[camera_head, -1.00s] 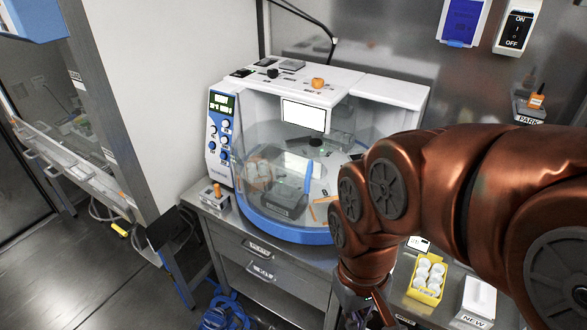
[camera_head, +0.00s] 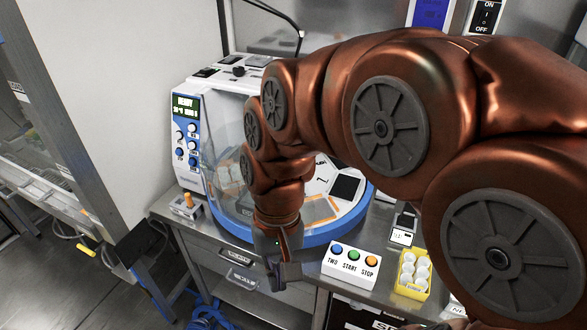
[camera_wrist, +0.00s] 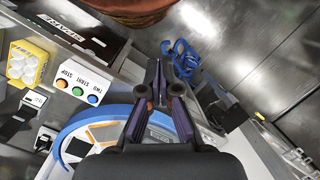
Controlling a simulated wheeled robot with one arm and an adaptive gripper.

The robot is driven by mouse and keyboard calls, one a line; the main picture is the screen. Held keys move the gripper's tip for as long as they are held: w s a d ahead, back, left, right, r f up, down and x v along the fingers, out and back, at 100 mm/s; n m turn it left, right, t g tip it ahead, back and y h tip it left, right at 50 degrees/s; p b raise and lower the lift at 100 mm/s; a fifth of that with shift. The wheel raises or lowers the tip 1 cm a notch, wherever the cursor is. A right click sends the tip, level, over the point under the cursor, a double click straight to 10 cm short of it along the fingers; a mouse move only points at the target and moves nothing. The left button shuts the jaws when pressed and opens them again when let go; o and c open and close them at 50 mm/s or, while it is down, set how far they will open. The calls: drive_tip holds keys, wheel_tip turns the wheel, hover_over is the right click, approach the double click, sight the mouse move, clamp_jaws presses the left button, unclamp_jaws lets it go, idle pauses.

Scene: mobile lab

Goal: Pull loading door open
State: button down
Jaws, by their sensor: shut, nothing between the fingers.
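The machine (camera_head: 188,103) is white and blue, with a lit READY display and a round deck (camera_head: 325,205) inside. Its clear curved loading door (camera_head: 227,135) shows at the left, left of my arm. My arm hides much of the door and front, so I cannot tell how far it stands open. My gripper (camera_head: 287,278) is shut and empty, pointing down in front of the machine's blue rim (camera_head: 315,235), by the counter's front edge. In the wrist view, my gripper (camera_wrist: 158,68) shows its fingers together, with the blue rim (camera_wrist: 88,122) behind at the lower left.
A button box (camera_head: 350,262) and a yellow rack of white-capped vials (camera_head: 412,275) stand right of my gripper. A small switch with an orange lever (camera_head: 187,204) is at the counter's left. Drawers (camera_head: 240,257) are below. Blue tubing (camera_head: 207,312) lies on the floor.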

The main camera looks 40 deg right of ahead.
drive_tip(key=w+d+r+m+t+y+b, duration=0.1)
drive_tip(key=w+d+r+m+y+b, duration=0.1)
drive_tip(key=w+d+m, duration=0.5)
drive_tip(key=w+d+r+m+t+y+b, duration=0.1)
drive_tip(key=w+d+m+t+y, duration=0.2)
drive_tip(key=w, duration=0.5)
drive_tip(key=w+d+m+t+b, duration=0.25)
drive_tip(key=d+m, duration=0.95)
drive_tip(key=d, duration=0.9)
drive_tip(key=shift+t, duration=0.25)
drive_tip(key=w+a+f+p, duration=0.1)
drive_tip(key=w+a+f, duration=0.1)
drive_tip(key=w+a+f+p, duration=0.1)
drive_tip(key=w+a+f, duration=0.1)
drive_tip(key=a, duration=0.1)
drive_tip(key=w+a+f+p, duration=0.2)
drive_tip(key=a, duration=0.1)
drive_tip(key=shift+w+f, duration=0.2)
drive_tip(key=shift+w, duration=0.15)
drive_tip(key=shift+w+a+f, duration=0.1)
drive_tip(key=shift+w+a, duration=0.25)
drive_tip(key=shift+w, duration=0.05)
